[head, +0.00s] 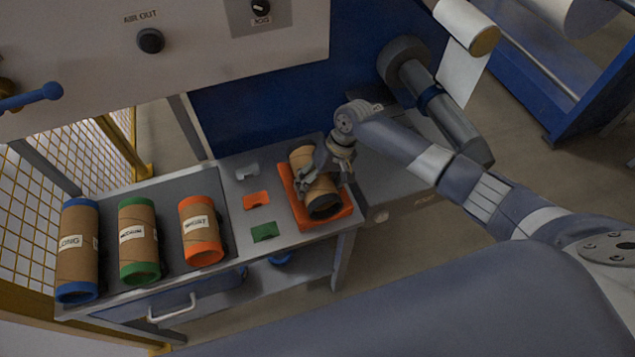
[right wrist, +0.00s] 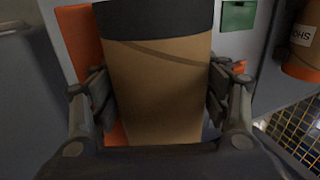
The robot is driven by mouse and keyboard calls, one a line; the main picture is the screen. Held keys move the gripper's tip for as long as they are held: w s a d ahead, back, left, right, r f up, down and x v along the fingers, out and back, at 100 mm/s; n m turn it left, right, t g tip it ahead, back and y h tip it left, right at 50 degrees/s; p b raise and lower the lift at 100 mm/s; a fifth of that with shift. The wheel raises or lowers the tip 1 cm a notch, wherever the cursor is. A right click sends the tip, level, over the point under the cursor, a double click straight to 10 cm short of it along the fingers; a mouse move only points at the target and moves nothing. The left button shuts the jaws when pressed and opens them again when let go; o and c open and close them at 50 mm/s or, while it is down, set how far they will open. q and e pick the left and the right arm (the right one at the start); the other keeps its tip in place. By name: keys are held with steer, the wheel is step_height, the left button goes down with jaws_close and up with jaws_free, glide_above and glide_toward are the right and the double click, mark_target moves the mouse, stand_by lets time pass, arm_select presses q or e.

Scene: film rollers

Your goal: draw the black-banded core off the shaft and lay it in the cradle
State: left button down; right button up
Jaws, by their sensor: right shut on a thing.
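The black-banded core (head: 302,158) is a brown cardboard tube with a black band at its near end. It lies in or just over the orange cradle (head: 334,217) on the bench; I cannot tell whether it touches. My right gripper (head: 318,182) is shut on it around the middle. In the right wrist view the core (right wrist: 158,85) sits between both fingers (right wrist: 160,95), with part of the orange cradle (right wrist: 82,45) beside it. The shaft (head: 445,112) sticks out bare from the machine, with a blue ring on it. My left gripper is not in view.
Cores with blue (head: 78,250), green (head: 138,240) and orange (head: 201,230) bands lie on the bench at the left. Grey, orange (head: 256,200) and green (head: 265,232) small pieces lie between them and the cradle. A control panel (head: 190,45) overhangs the bench's back.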

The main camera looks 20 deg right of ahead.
steer(key=shift+s+f, duration=0.35)
steer(key=shift+f, duration=0.15)
stand_by(0.4)
steer(key=o, duration=1.3)
steer(key=shift+f, duration=0.1)
steer(key=shift+w, duration=0.25)
steer(key=shift+r, duration=0.2)
steer(key=shift+d+r, duration=0.2)
steer(key=shift+r, duration=0.25)
steer(key=v, duration=1.1)
steer(key=shift+s, duration=0.1)
